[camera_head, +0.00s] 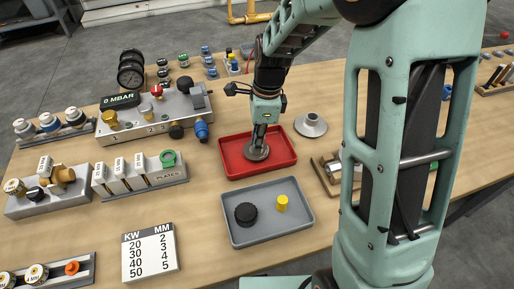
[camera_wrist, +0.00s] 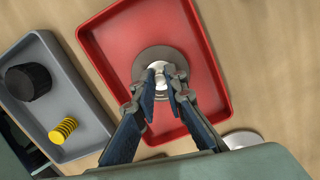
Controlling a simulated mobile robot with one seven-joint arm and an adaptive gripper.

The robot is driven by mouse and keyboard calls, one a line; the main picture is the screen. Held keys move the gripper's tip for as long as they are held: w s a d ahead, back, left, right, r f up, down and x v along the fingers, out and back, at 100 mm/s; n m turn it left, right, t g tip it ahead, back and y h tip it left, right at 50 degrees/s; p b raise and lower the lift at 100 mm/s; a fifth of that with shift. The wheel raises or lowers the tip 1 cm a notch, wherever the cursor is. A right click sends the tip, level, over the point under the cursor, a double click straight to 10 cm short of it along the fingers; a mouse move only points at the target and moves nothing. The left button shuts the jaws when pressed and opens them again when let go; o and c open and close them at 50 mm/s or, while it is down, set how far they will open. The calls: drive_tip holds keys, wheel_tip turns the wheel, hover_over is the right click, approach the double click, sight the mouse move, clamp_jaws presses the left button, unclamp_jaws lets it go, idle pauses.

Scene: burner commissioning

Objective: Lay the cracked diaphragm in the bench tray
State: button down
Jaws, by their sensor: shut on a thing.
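A grey metal disc (camera_head: 256,153), which I take to be the diaphragm, is at my gripper's tips over the red tray (camera_head: 231,170). In the wrist view the disc (camera_wrist: 140,66) shows a pale raised centre, and my gripper (camera_wrist: 168,90) is shut on that centre. In the head view my gripper (camera_head: 259,138) points down into the red tray. The disc looks level and low inside the tray, but I cannot tell whether it touches the floor. No crack can be made out. The red tray (camera_wrist: 215,75) holds nothing else visible.
A grey tray (camera_head: 240,236) in front holds a black knob (camera_head: 245,213) and a yellow cylinder (camera_head: 282,203). A grey flanged part (camera_head: 310,125) stands right of the red tray. A valve manifold (camera_head: 155,115) and a plate rack (camera_head: 140,178) stand left.

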drive_tip(key=shift+f, duration=0.6)
drive_tip(key=shift+f, duration=0.1)
drive_tip(key=shift+f, duration=0.15)
drive_tip(key=c, duration=2)
unclamp_jaws()
drive_tip(key=shift+o, duration=0.2)
wheel_tip(320, 180, up, 12)
drive_tip(key=d, duration=0.1)
drive_tip(key=shift+d+r+p, duration=0.2)
drive_tip(key=shift+d+p, duration=0.05)
drive_tip(key=shift+p, duration=0.1)
